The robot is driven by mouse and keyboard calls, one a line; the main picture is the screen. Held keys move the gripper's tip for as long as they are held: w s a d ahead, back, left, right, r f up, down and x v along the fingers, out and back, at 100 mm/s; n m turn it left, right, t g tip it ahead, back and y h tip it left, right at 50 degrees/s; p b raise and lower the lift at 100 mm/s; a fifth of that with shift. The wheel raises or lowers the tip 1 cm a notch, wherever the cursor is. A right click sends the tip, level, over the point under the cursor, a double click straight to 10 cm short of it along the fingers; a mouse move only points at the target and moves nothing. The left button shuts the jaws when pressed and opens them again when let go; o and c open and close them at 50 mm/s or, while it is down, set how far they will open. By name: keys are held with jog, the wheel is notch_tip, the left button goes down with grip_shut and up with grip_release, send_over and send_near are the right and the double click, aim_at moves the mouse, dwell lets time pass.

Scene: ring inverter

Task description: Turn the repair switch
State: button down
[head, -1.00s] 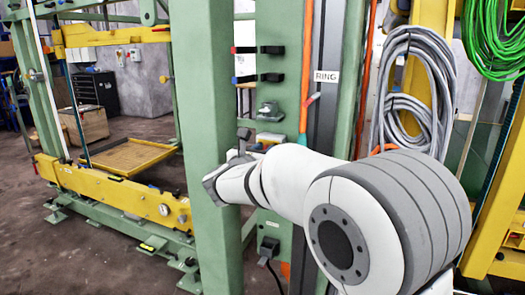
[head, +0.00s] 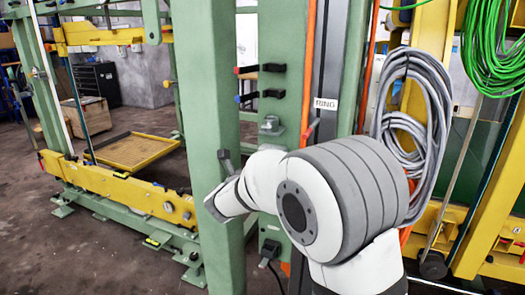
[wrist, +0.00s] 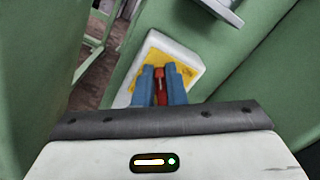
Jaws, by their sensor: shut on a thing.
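The repair switch shows in the wrist view as a red handle (wrist: 161,91) on a yellow plate (wrist: 158,60) with a white housing (wrist: 184,53) around it. My gripper (wrist: 161,73) has its two blue fingers on either side of the red handle and is shut on it. The housing looks tilted in this view. The fingers hide part of the handle, and its exact setting cannot be read. In the head view the switch cannot be seen, and my fingers are hidden behind the green post.
A thick green post (head: 208,150) stands close to my wrist on the left. Behind it, a green panel (head: 282,85) carries black clamps, beside a strip labelled RING (head: 325,104). Grey cable coils (head: 430,110) hang at the right. A yellow tray (head: 135,152) lies at the left.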

jog(key=n+p, duration=0.3)
jog(key=p, duration=0.1)
jog(key=f+n+p, duration=0.1)
jog(key=n+p, duration=0.3)
jog(key=f+n+p, duration=0.1)
jog(key=n+p, duration=0.2)
jog(key=p, duration=0.1)
jog(key=shift+w+a+f+n+p, duration=0.1)
jog(key=shift+a+n+p, duration=0.1)
jog(key=shift+n+p, duration=0.15)
jog(key=shift+f+n, duration=0.1)
jog(key=shift+n, duration=0.15)
jog(key=c, duration=1.6)
grip_release()
jog(key=shift+o, duration=0.6)
jog(key=shift+r, duration=0.3)
jog(key=shift+w, duration=0.1)
jog(key=shift+a, duration=0.1)
jog(key=b+v, duration=0.1)
jog(key=v, duration=0.6)
jog(key=shift+s, duration=0.4)
